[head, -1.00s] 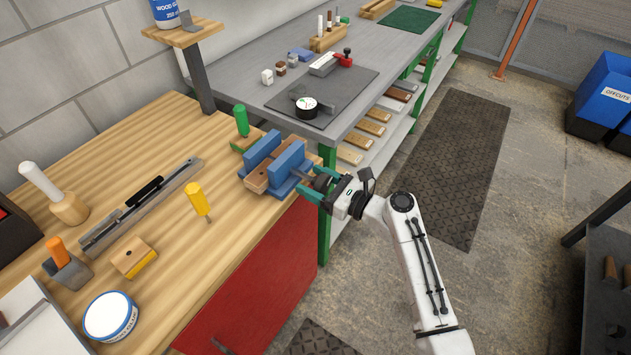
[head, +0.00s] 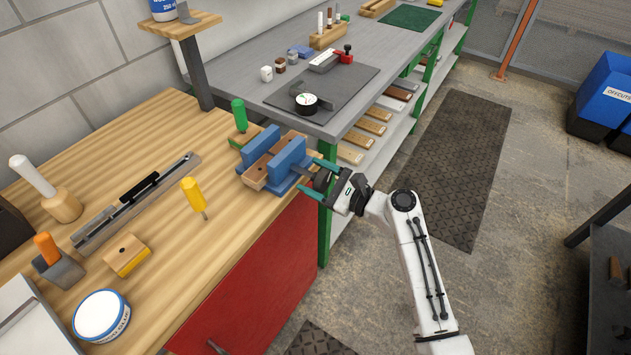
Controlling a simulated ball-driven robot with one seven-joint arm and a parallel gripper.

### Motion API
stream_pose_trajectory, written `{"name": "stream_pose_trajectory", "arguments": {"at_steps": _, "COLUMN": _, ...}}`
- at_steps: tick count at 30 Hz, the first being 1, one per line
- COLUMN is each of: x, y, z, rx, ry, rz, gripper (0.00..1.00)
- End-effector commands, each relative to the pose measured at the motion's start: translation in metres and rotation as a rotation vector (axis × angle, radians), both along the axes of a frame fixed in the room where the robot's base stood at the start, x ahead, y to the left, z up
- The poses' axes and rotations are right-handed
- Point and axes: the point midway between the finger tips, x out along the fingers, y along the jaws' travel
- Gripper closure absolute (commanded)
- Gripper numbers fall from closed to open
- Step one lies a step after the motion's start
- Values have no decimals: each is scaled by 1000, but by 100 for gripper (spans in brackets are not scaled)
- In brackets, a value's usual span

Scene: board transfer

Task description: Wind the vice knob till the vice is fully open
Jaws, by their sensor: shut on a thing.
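The dark round vice knob (head: 322,180) is at the vice's right end, just past the bench edge. My gripper (head: 318,178), with green fingers, is shut on the knob, one finger on each side. The fingers hide part of the knob.
A green-handled tool (head: 240,117) stands beside the vice. A yellow-handled screwdriver (head: 193,195), a wooden block (head: 127,254) and a round tin (head: 101,315) are on the bench. A grey table (head: 420,50) stands behind.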

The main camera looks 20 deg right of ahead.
Motion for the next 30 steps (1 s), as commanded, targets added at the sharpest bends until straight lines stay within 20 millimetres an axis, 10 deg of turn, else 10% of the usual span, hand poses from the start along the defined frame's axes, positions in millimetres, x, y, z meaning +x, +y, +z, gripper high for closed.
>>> {"name": "stream_pose_trajectory", "arguments": {"at_steps": 30, "x": 0, "y": -1, "z": -1, "rx": -528, "ry": -380, "rz": 1, "gripper": 65}}
